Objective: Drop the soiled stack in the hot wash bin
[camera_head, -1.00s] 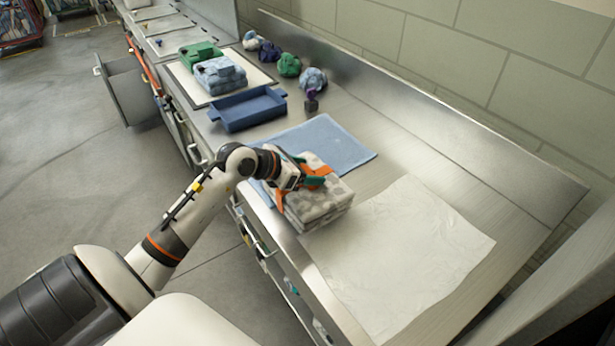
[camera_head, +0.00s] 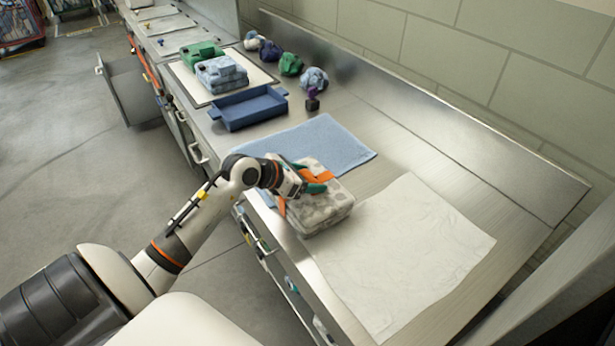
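The soiled stack (camera_head: 325,212) is a grey, blotchy folded bundle with an orange strap on top. It is near the counter's front edge, between the blue mat and the white sheet, and I cannot tell whether it touches the counter. My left gripper (camera_head: 316,182), with teal fingertips, is at the orange strap on top of the stack and looks shut on it. My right gripper is out of view. I cannot pick out the hot wash bin for certain.
A blue mat (camera_head: 322,140) and a white sheet (camera_head: 420,255) lie flat on the steel counter. Farther back are a blue tray (camera_head: 249,107), folded green and light-blue stacks (camera_head: 221,73), and several cloth bundles (camera_head: 291,64). Wheeled carts (camera_head: 20,25) stand at far left; the floor between is clear.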

